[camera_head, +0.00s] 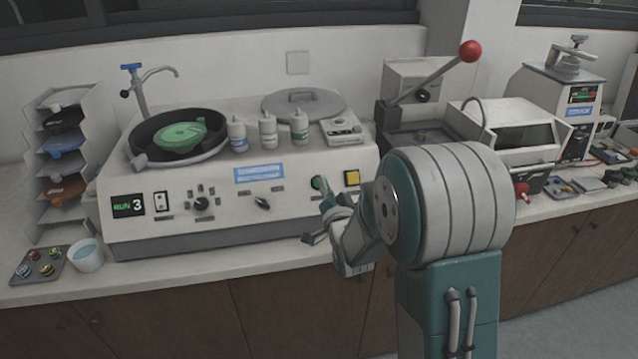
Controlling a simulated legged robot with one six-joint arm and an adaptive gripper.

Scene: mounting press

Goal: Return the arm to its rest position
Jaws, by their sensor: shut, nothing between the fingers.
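My arm rises from the lower right of the head view and reaches toward the front panel of a white bench machine (240,215). My gripper (322,190) is shut and empty, with its tip at or very close to a green button (317,183) on that panel. I cannot tell whether it touches the button. A yellow square button (352,178) sits just right of the gripper. A small display (128,205) at the panel's left reads RUN 3. My big upper joint hides part of the counter and the machine's right side.
A lever press with a red knob (470,51) stands behind my arm. A white boxy device (505,130) is to its right. A rack of coloured discs (62,150), a small tray (38,266) and a white cup (86,255) stand at the left. The floor (590,300) at lower right is clear.

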